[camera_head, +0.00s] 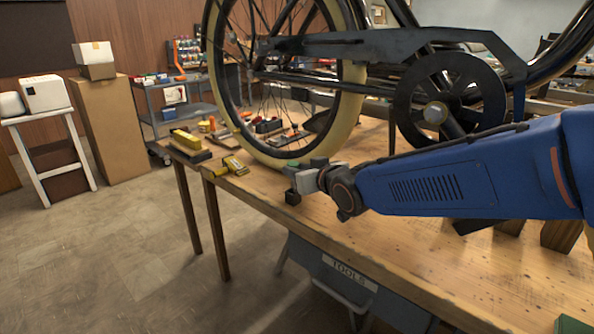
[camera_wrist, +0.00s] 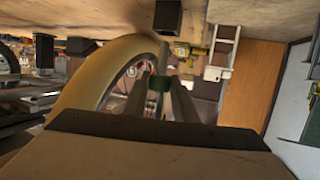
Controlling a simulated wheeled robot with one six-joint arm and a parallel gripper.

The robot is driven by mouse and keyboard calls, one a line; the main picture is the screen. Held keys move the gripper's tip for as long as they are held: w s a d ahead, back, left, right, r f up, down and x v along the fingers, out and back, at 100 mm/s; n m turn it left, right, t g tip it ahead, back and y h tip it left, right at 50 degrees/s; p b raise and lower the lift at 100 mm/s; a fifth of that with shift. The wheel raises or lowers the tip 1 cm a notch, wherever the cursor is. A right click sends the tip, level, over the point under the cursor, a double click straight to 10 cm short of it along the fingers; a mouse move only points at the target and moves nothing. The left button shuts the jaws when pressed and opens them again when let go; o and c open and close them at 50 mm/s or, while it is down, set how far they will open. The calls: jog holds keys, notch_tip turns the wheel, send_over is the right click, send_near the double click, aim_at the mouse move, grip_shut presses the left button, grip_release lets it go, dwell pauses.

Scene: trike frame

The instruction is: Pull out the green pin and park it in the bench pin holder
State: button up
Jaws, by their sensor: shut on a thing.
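My gripper (camera_head: 305,176) is low over the front part of the bench, beside the bottom of the cream-tyred wheel. In the wrist view my gripper (camera_wrist: 160,92) is shut on the green pin (camera_wrist: 160,82), which shows as a small dark green piece between the fingertips. The rest of the pin is hidden. A small black block (camera_head: 292,197), perhaps the bench pin holder, sits just below my gripper in the head view. A black block also shows at the top of the wrist view (camera_wrist: 168,17), apart from the fingertips. Its hole cannot be made out.
The wheel's cream tyre (camera_head: 352,110) stands close behind my gripper, and the black chainring (camera_head: 450,100) is to the right. A yellow tool (camera_head: 235,165) lies left on the wooden bench (camera_head: 400,265). The bench front is mostly clear.

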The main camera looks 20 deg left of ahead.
jog(key=shift+f, duration=2.25)
jog(key=o, duration=1.1)
jog(key=shift+v, duration=3.75)
jog(key=shift+d, duration=0.1)
